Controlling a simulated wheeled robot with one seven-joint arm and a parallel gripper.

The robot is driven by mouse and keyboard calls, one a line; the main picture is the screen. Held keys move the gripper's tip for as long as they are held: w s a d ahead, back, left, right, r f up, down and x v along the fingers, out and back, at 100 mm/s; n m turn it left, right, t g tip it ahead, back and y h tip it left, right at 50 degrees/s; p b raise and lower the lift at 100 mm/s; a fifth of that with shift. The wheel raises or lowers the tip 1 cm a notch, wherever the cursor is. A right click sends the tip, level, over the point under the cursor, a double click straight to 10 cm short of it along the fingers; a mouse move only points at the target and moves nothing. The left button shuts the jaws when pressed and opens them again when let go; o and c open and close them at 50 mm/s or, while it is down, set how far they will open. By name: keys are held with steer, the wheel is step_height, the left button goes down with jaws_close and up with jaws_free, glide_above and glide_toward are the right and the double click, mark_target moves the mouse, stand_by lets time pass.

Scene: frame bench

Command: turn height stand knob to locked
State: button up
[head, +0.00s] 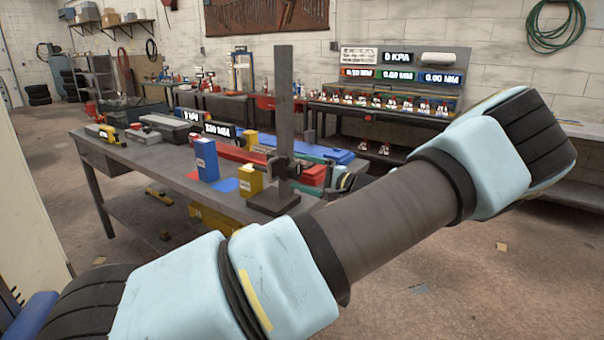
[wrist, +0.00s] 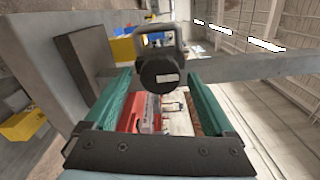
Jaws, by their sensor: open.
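The height stand is a dark upright post (head: 284,105) on a square base (head: 273,203) at the near end of the workbench. In the wrist view its post (wrist: 245,66) runs sideways, with the base (wrist: 88,62) at left. The black round knob (wrist: 160,70) faces the wrist camera, with a small pale mark low on its face. My gripper (wrist: 157,80) is open, its two green fingers on either side of the knob's line. I cannot tell whether they touch it.
The grey workbench (head: 150,163) holds a blue box (head: 207,160), a yellow box (head: 250,181) and a blue flat case (head: 335,155) close to the stand. A back bench has lit displays (head: 397,76). The floor (head: 450,270) at right is mostly clear.

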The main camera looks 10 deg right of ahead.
steer(key=b+v, duration=0.3)
steer(key=v, duration=0.7)
steer(key=shift+s+d, duration=0.3)
steer(key=s+a+f+n+g+h, duration=0.15)
steer(key=a+f+g, duration=0.4)
steer(key=a, duration=0.55)
steer(key=s+a+f+n+g+h, duration=0.1)
steer(key=a+f+n+g+h, duration=0.2)
steer(key=a+g, duration=0.5)
steer(key=s+a+r+n+t+h, duration=0.1)
steer(key=s+a+r+n+h, duration=0.1)
steer(key=s+a+n+h, duration=0.1)
steer(key=s+a+r+n+t+h, duration=0.1)
steer(key=s+a+r+n+h, duration=0.1)
steer(key=s+a+h, duration=0.3)
steer(key=shift+s+a+n, duration=0.55)
steer(key=shift+s+a, duration=0.7)
steer(key=shift+s, duration=0.15)
